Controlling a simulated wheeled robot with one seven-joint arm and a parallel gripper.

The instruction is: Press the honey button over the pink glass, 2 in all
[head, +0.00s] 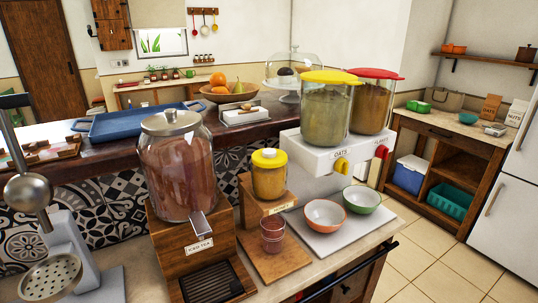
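The honey dispenser (269,181) is a small amber jar with a yellow lid (269,158) on a wooden stand. A small label (283,208) on the stand's front seems to read honey. A small knob shows on top of the lid; I cannot tell whether this is the button. The pink glass (272,230) stands upright on the wooden base (273,262) in front of the stand, below the jar. Its contents cannot be made out. My gripper is not in view.
The iced tea dispenser (181,165) with a metal spout stands close on the left. A twin dispenser (325,155) stands at the right, above an orange bowl (324,215) and a green bowl (361,199).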

